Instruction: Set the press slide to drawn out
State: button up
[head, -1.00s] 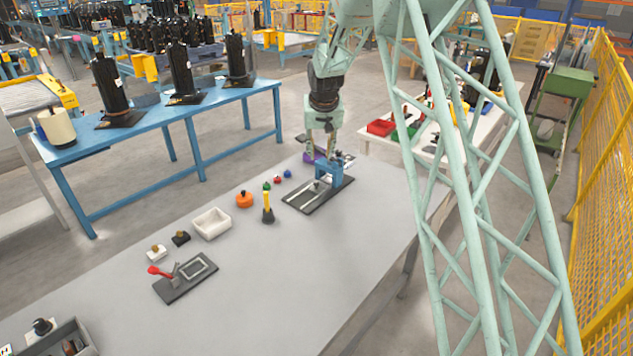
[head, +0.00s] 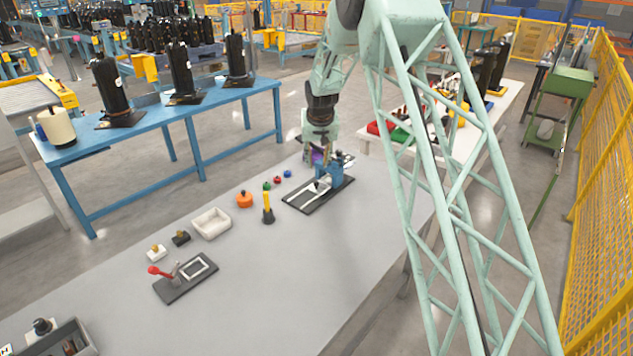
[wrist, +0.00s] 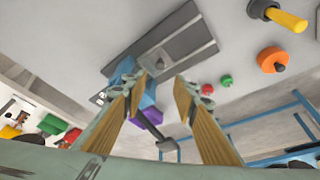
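The press is a blue body (head: 330,175) on a dark base plate (head: 303,202) at the far end of the grey table. In the wrist view, the grey slide track (wrist: 185,45) runs out from the blue body (wrist: 146,92), with a small knob (wrist: 159,64) on it. A dark lever (wrist: 150,127) with a grey end shows between my fingers. My gripper (head: 318,163) is beside the press's far side; in the wrist view my gripper (wrist: 156,84) has its fingers apart with nothing clearly held. Whether a finger touches the press cannot be told.
A purple block (wrist: 139,119) lies beside the press. A yellow-handled tool (head: 267,205), orange knob (head: 244,199), white tray (head: 211,223) and red-handled clamp (head: 185,278) stand along the table. Small coloured knobs (head: 277,180) lie near the press. The table's front right is clear.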

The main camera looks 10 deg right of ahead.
aim_at(316, 182)
jog(key=shift+b+x, duration=0.55)
jog(key=shift+x, duration=6.25)
jog(key=shift+c, duration=0.8)
grip_shut()
